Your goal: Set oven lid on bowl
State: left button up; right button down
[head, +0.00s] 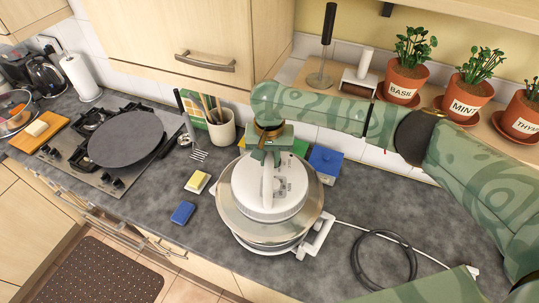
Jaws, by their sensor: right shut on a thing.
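The oven lid (250,205) is a white round housing with dials and an upright handle, with a wide glassy rim around it. My right gripper (266,160) comes down from above and is shut on the lid's handle. The lid is right over the bowl (268,246), which sits in a white stand with a side handle (318,238) on the grey counter. The lid hides most of the bowl. I cannot tell whether the lid touches the bowl's rim. My left gripper is not in view.
A blue sponge (182,213) and a pale yellow sponge (197,182) lie left of the bowl. A utensil pot (221,128) and a blue box (325,161) stand behind it. A coiled dark cable (384,260) lies on the right. A shelf with potted herbs (466,101) is behind my arm.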

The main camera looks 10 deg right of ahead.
jog(key=c, duration=1.2)
grip_release()
jog(key=shift+o, duration=0.2)
jog(key=shift+s, duration=0.15)
notch_tip(320, 180, up, 16)
jog(key=shift+r, duration=0.2)
jog(key=shift+a+f, duration=0.1)
